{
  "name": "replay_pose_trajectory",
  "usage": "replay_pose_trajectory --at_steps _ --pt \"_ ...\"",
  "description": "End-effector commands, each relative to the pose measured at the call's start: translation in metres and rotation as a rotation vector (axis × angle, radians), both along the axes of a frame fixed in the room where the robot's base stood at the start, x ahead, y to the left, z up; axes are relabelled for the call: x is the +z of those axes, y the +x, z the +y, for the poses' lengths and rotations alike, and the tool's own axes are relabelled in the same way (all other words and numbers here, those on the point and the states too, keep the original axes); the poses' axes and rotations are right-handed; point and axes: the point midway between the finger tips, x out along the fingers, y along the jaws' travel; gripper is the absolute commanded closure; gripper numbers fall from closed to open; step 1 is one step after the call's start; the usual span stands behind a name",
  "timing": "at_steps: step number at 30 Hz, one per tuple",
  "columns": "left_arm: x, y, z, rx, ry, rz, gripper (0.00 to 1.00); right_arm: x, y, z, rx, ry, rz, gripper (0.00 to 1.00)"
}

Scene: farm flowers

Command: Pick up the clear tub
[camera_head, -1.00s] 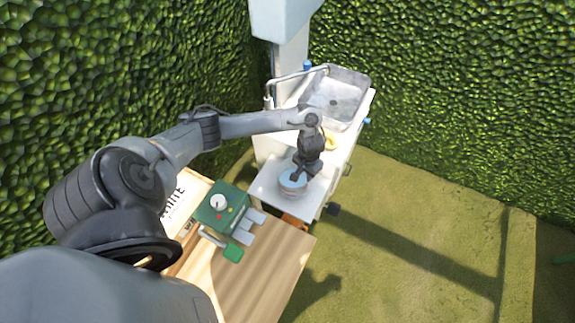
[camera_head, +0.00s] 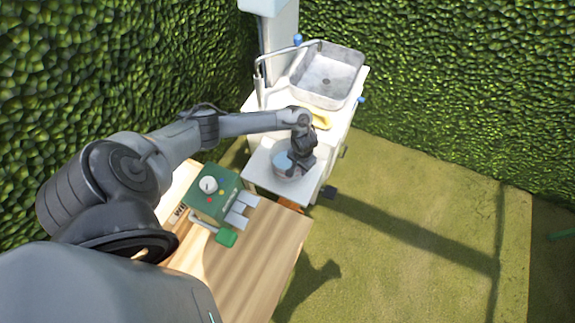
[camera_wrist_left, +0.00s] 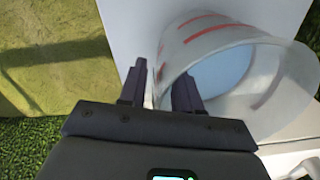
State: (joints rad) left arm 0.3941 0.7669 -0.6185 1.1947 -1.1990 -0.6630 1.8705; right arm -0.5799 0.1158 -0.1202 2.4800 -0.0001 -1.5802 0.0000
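The clear tub (camera_head: 283,164) stands on the lower white shelf of the sink unit in the head view. In the left wrist view the tub (camera_wrist_left: 237,62) is see-through, with red marks on its wall and a light blue round area inside. My left gripper (camera_head: 293,167) is at the tub's right side in the head view. In the wrist view its two fingers (camera_wrist_left: 162,92) are apart, with the near edge of the tub's wall showing between them. Whether they touch the wall is not clear. My right gripper is not in view.
A metal sink basin (camera_head: 327,77) with a tap (camera_head: 283,60) sits behind the shelf. A yellow item (camera_head: 321,120) lies near the basin. A green box with a dial (camera_head: 210,196) stands on the wooden table (camera_head: 262,245) in front. Grass floor is open at right.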

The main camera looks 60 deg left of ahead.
Motion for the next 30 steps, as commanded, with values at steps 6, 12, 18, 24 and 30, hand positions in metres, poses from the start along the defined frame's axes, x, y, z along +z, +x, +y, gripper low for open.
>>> replay_pose_trajectory --at_steps 6,12,18,24,30 --pt "-0.0077 0.0004 0.0005 0.0 0.0 -0.002 0.67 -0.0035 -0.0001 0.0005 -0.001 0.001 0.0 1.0" --pt "-0.0074 0.0004 0.0004 0.0 -0.001 -0.001 0.81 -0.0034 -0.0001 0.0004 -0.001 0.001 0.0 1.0" --pt "-0.0074 0.0003 0.0004 0.0 -0.001 -0.001 1.0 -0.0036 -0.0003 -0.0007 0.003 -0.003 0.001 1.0" --pt "-0.0075 0.0002 0.0004 0.0 -0.001 -0.001 1.0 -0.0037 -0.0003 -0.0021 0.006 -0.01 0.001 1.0" --pt "-0.0076 0.0002 0.0003 0.0 -0.001 -0.001 1.0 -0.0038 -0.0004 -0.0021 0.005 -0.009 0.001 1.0"
